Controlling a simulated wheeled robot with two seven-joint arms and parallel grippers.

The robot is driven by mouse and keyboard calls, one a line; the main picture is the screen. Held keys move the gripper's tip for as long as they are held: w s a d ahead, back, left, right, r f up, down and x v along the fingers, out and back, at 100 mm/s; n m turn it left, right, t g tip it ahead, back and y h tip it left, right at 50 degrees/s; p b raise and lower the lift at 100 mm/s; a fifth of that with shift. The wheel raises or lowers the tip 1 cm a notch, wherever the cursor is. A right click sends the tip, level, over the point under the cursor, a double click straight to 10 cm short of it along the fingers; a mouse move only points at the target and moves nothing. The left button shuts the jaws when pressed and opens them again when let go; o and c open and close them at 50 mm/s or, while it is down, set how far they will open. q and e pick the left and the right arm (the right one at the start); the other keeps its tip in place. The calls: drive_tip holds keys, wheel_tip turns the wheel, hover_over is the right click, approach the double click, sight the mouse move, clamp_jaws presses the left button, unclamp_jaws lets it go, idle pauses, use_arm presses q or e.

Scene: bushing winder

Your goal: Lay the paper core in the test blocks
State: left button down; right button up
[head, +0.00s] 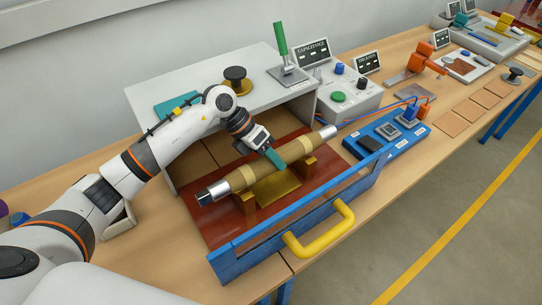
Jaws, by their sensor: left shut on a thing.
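The paper core (242,178), a long tan roll with metal ends, lies at a slant over the red-brown base of the test bay. The far finger is hidden. My right gripper is out of view.
A blue-framed guard with a yellow handle (325,232) runs along the front of the bay. A grey shelf (165,93) overhangs behind, bearing a spool (236,80) and green lever (281,40). A control box (345,92) and blue terminal tray (385,139) stand right.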

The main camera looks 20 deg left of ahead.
use_arm(q)
drive_tip(key=shift+f, duration=0.25)
drive_tip(key=shift+f+b, duration=0.35)
drive_tip(key=shift+b, duration=0.15)
idle(0.4)
drive_tip(key=c, duration=0.7)
unclamp_jaws()
drive_tip(key=shift+o, duration=0.2)
drive_tip(key=shift+s+f, duration=0.1)
drive_tip(key=shift+f, duration=0.05)
wheel_tip(320, 180, up, 10)
drive_tip(key=p, duration=0.6)
drive_tip(key=shift+f, duration=0.1)
drive_tip(key=shift+r, duration=0.3)
